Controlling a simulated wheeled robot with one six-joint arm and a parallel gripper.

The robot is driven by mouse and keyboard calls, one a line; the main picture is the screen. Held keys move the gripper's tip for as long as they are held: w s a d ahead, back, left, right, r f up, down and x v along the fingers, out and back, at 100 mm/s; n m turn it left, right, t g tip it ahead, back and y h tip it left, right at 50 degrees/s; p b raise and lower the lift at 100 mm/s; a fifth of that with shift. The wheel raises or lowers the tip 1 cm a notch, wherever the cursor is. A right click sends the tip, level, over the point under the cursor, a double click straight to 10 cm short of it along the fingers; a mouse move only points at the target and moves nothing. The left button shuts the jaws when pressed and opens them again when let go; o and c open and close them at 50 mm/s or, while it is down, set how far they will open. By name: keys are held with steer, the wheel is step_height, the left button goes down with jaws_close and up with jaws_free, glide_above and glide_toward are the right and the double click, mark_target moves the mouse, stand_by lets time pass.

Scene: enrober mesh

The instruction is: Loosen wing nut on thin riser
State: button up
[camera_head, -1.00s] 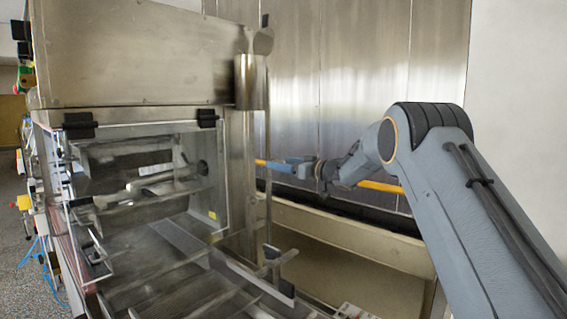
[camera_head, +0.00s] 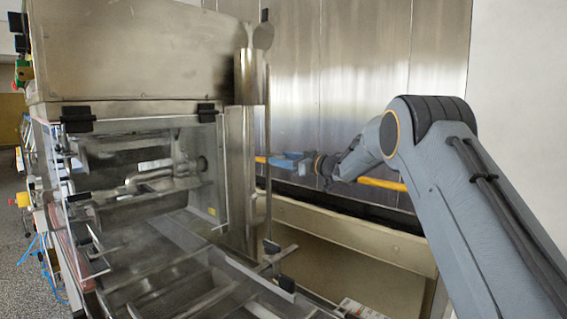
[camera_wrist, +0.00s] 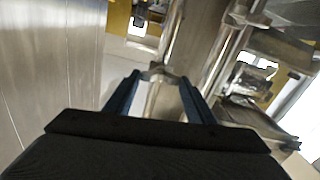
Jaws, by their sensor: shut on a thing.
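The thin riser (camera_head: 267,205) is a slim upright metal rod beside the machine housing in the head view. It also shows in the wrist view as a bright rod (camera_wrist: 172,32) running up between my fingers. The wing nut (camera_wrist: 156,72) is a small metal piece on it, between my fingertips in the wrist view. My gripper (camera_head: 274,161) reaches the riser from the right in the head view. Its two blue fingers (camera_wrist: 157,82) are shut on the wing nut, one on each side. The nut is too small to make out in the head view.
The machine housing (camera_head: 140,55) and its open mesh frame (camera_head: 200,285) stand to the left. A yellow bar (camera_head: 383,184) runs behind my wrist, in front of the steel wall (camera_head: 360,80). A second metal rod (camera_wrist: 222,62) stands right of the fingers.

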steer(key=shift+s+a+f+n+b, duration=0.1)
steer(key=shift+f+n+b, duration=0.05)
steer(key=shift+n+b, duration=3.75)
steer(key=shift+s+a+f+n+b, duration=0.1)
steer(key=shift+n+b, duration=3.4)
steer(key=shift+n, duration=0.8)
steer(key=o, duration=1)
steer(key=shift+o, duration=0.2)
steer(key=shift+d, duration=0.1)
steer(key=b+v, duration=0.1)
steer(key=v, duration=0.6)
steer(key=shift+s+d, duration=0.25)
steer(key=shift+d, duration=0.05)
